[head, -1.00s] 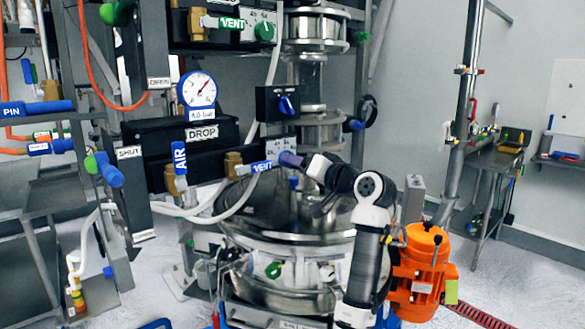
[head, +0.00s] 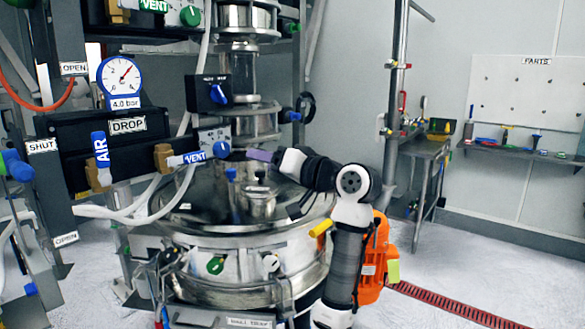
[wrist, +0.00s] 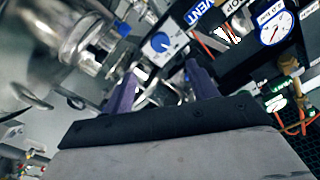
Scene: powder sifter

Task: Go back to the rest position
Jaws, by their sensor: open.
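My gripper (head: 262,156) is at the end of my arm, raised above the lid of the round steel sifter (head: 250,262), beside the lower VENT panel (head: 213,141). In the wrist view its two purple fingers (wrist: 160,90) stand apart. I see nothing held between them. The VENT panel with its blue knob (wrist: 160,42) shows beyond the fingers in the wrist view. In the head view the gripper is small and whether it touches the panel cannot be told.
A pressure gauge (head: 119,82) and the black DROP box (head: 127,126) are at the left. An orange motor (head: 374,262) stands behind my arm. A steel side table (head: 425,146) and a PARTS board (head: 525,95) are at the right.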

